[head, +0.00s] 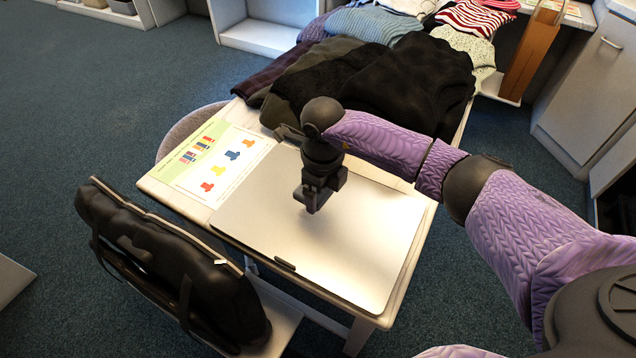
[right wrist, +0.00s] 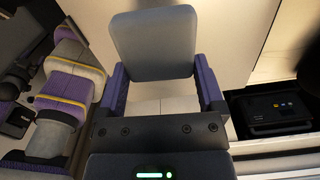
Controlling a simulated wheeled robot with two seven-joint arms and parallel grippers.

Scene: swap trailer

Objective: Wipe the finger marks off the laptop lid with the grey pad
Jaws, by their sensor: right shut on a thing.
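The closed silver laptop lid (head: 330,235) lies flat on a small pale table. I cannot make out finger marks on the lid in either view. My right gripper (head: 312,200) points down over the upper middle of the lid. In the right wrist view its two fingers are shut on the grey pad (right wrist: 153,45), a rounded flat piece with a pale part between the fingers. The head view shows the pad too poorly to tell whether it touches the lid. My left gripper is not in view.
A printed sheet with coloured shapes (head: 225,165) lies left of the laptop. Dark folded clothes (head: 415,85) cover the table's far end. A chair with a black bag (head: 165,265) stands at the near left. Open blue carpet (head: 90,90) lies left.

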